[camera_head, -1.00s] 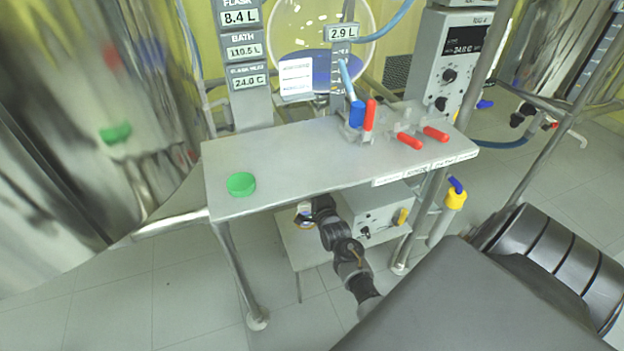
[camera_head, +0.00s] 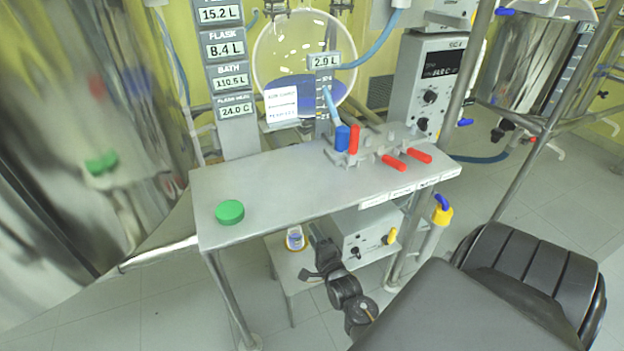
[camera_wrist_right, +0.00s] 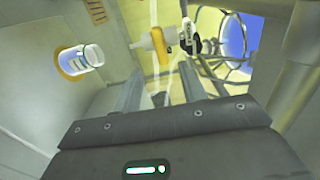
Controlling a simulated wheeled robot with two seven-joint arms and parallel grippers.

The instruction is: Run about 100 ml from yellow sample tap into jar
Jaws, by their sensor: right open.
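A small glass jar (camera_head: 295,239) with a blue mark and an orange-yellow ring at its base stands on a low grey stool under the bench. In the right wrist view the jar (camera_wrist_right: 80,60) shows at the upper left, apart from my fingers. My right gripper (camera_head: 314,240) is open and empty, just right of the jar in the head view. In the wrist view a yellow part with a white nozzle (camera_wrist_right: 160,46) lies beyond the fingertips. The head view shows a yellow tap with a blue handle (camera_head: 442,211) and a yellow knob (camera_head: 392,236); I cannot tell which this matches. My left gripper is out of view.
The steel bench (camera_head: 290,190) above my right gripper holds a green cap (camera_head: 229,212) and red-handled valves (camera_head: 394,163). A grey control box (camera_head: 368,236) stands right of the jar. Bench legs (camera_head: 232,300) flank the space below. A display reads 2.9 L (camera_head: 324,62).

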